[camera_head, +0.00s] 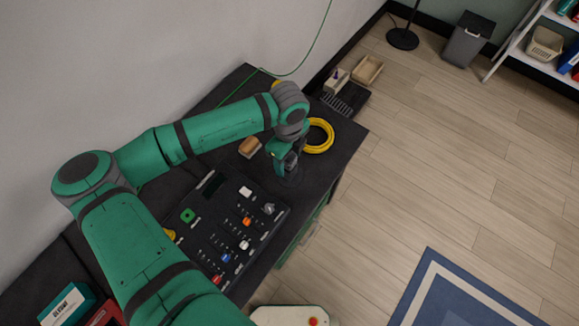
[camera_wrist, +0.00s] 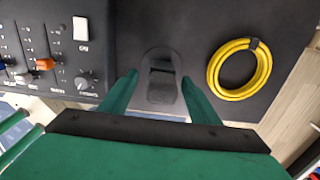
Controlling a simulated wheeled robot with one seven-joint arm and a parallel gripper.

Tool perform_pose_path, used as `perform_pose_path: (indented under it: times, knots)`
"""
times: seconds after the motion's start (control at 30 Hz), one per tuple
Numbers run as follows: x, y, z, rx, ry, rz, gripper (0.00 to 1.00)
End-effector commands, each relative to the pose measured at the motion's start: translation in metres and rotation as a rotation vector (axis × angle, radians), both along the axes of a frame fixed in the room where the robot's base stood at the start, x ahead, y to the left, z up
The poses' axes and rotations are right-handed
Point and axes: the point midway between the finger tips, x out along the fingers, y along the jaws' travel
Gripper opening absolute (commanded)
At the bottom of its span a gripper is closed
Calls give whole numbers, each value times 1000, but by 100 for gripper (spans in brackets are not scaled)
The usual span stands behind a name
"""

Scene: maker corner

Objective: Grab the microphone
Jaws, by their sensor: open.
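A dark grey object that looks like the microphone (camera_wrist: 161,88) stands on the black tabletop, between my fingertips in the wrist view. It has a rounded base, and its lower part is partly hidden near my gripper. In the head view the microphone (camera_head: 291,163) is mostly covered by my gripper (camera_head: 282,157). In the wrist view my gripper (camera_wrist: 159,80) is open, with one green finger on each side of the microphone and a visible gap at each side.
A mixer panel (camera_head: 213,232) with knobs and sliders lies to the left. A yellow cable coil (camera_head: 329,136) lies to the right. A brown block (camera_head: 250,147) sits behind my gripper. The table's front edge (camera_head: 327,192) is close by.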

Motion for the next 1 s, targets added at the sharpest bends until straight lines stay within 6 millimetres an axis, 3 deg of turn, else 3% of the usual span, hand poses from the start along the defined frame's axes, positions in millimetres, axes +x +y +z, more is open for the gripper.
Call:
perform_pose_path:
  times: [0.2,0.53,0.77,1.0]
  knots:
    - [-1,-5,-29,-1,1,-1,56]
    - [0,-3,-35,-1,-1,1,56]
    - [0,-3,-35,-1,-1,2,1]
    - [0,-3,-34,-1,-2,2,0]
